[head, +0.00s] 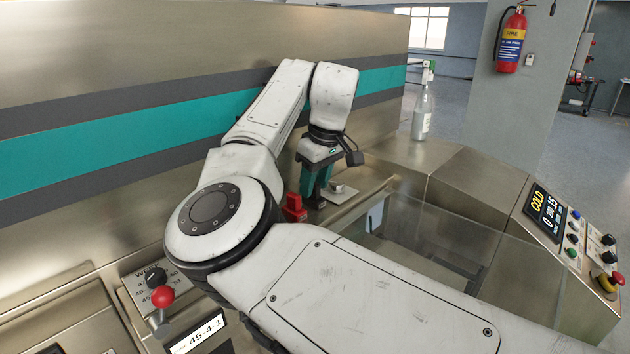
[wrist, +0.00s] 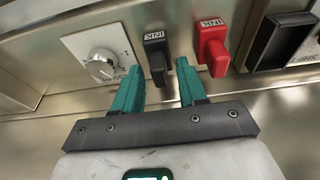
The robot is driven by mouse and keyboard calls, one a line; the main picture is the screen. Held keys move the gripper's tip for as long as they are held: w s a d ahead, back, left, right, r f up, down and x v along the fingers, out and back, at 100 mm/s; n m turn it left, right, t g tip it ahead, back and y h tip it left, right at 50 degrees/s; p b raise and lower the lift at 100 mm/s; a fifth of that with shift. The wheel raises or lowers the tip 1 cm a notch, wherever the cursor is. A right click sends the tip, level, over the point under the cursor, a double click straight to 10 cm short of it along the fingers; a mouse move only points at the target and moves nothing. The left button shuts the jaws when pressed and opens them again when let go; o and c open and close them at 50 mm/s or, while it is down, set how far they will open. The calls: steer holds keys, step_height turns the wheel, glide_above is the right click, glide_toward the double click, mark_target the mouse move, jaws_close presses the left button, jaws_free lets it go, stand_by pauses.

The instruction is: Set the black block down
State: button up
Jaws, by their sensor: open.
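The black block (wrist: 156,52), marked INK, stands on the steel surface in the wrist view. My gripper (wrist: 160,68) is open, with one teal finger on each side of the block's near end and a visible gap to each. The red block (wrist: 212,42), also marked INK, stands just right of the black one, outside the fingers. In the head view my gripper (head: 316,192) points down beside the red block (head: 295,208). The black block is not clearly visible there, as my fingers cover that spot.
A knob on a white plate (wrist: 97,55) is left of the blocks. A black open-topped holder (wrist: 277,42) is to the right. In the head view, a red-topped lever (head: 162,297), a clear bottle (head: 421,112) and a control panel (head: 560,225) stand around the machine.

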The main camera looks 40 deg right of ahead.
steer(key=shift+r, duration=0.1)
steer(key=b+v, duration=0.1)
steer(key=v, duration=1.1)
steer(key=shift+b, duration=0.3)
steer(key=shift+r, duration=0.1)
